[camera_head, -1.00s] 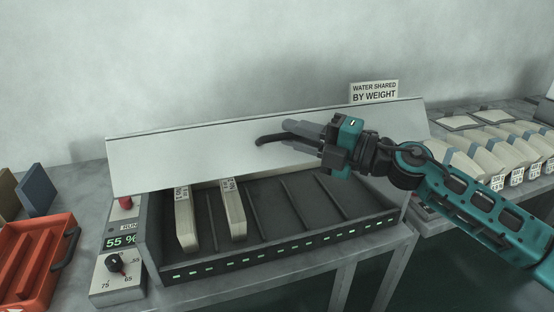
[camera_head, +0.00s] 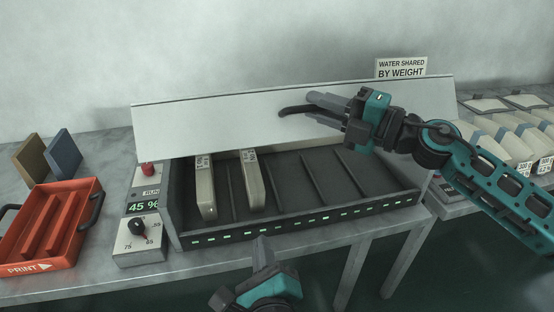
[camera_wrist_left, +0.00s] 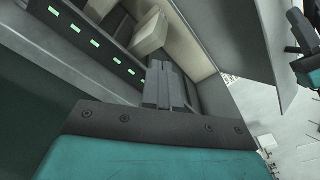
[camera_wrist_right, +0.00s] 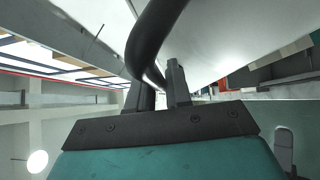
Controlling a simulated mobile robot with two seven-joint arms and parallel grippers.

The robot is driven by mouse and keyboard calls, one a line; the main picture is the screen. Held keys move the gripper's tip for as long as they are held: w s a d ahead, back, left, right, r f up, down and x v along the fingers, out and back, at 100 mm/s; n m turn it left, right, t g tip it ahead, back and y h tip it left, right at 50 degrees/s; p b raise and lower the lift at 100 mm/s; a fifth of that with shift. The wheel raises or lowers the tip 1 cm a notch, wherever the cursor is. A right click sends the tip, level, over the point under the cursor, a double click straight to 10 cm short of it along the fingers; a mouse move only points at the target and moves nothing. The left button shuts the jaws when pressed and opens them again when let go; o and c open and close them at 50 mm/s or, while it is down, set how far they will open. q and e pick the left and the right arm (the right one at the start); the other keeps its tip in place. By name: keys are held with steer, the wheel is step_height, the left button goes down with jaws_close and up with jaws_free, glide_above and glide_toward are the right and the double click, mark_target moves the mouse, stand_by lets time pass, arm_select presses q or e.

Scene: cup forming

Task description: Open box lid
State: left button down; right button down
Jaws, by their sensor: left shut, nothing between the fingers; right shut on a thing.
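The box lid (camera_head: 230,118) is a long light-grey panel, tilted up above the dark slotted box (camera_head: 290,220), whose front is open to view. My right gripper (camera_head: 320,106) is shut on the lid's black curved handle (camera_head: 296,110); the handle also shows between the fingers in the right wrist view (camera_wrist_right: 150,45). My left gripper (camera_head: 262,250) is shut and empty, low in front of the box's front edge. In the left wrist view its fingers (camera_wrist_left: 170,80) point towards the box and its row of green lights.
Two pale packs (camera_head: 204,188) stand in the box's left slots; its right slots are empty. A control panel (camera_head: 140,225) reading 45 % and a red tray (camera_head: 50,228) are at left. A sign (camera_head: 401,68) and several pale packs (camera_head: 500,140) are at right.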

arm_select(q)
steer(key=s+d+r+m+t+y, duration=0.2)
steer(key=d+r+m, duration=0.4)
steer(key=r+m, duration=0.15)
steer(key=r+x, duration=0.3)
steer(key=x, duration=1)
steer(key=shift+a+n, duration=0.2)
steer(key=shift+n, duration=0.15)
steer(key=shift+s+r, duration=0.1)
steer(key=shift+r, duration=0.1)
